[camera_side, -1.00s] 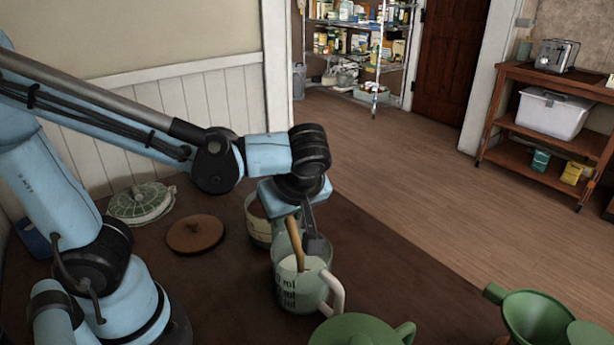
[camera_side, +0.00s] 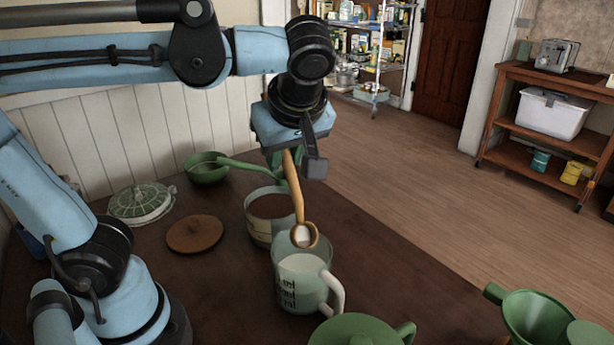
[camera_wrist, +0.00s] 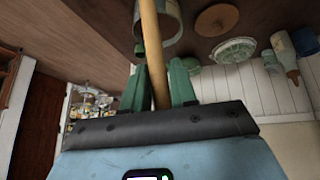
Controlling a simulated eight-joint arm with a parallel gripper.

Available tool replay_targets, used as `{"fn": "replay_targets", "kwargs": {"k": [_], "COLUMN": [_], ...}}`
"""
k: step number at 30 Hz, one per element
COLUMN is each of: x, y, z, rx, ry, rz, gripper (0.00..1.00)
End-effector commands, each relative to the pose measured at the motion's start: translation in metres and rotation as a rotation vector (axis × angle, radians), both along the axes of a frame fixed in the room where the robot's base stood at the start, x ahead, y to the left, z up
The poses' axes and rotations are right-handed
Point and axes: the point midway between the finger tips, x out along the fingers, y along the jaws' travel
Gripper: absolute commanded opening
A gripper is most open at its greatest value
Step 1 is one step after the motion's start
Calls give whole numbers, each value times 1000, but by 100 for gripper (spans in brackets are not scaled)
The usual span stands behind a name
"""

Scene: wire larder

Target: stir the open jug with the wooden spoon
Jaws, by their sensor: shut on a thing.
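My gripper (camera_side: 293,165) is shut on the handle of the wooden spoon (camera_side: 298,200). The spoon hangs bowl-down, slightly tilted, and its bowl holds or shows something white. The bowl is above the rim of the open jug (camera_side: 322,288), clear of the white contents. The jug is pale green and see-through, with dark ml markings and a whitish handle at right. It stands upright on the dark table. In the wrist view the spoon handle (camera_wrist: 150,40) runs between my green fingers (camera_wrist: 158,88); the spoon's bowl is out of that view.
A canister with brown contents (camera_side: 260,232) stands just behind the jug. A green lidded vessel (camera_side: 350,332) is close in front. A round brown lid (camera_side: 195,234), a green patterned dish (camera_side: 140,203) and a green long-handled pan (camera_side: 205,170) lie left. Green funnels (camera_side: 535,315) are at right.

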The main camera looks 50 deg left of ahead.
Motion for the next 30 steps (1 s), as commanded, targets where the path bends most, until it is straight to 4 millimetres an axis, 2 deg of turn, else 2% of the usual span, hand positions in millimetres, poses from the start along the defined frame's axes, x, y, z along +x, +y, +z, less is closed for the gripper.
{"fn": "replay_targets", "kwargs": {"k": [15,21,30], "x": [0,0,0], "y": [0,0,0], "z": [62,73,76], "rx": [0,0,0], "ry": [0,0,0], "rz": [0,0,0], "gripper": [0,0,0]}}
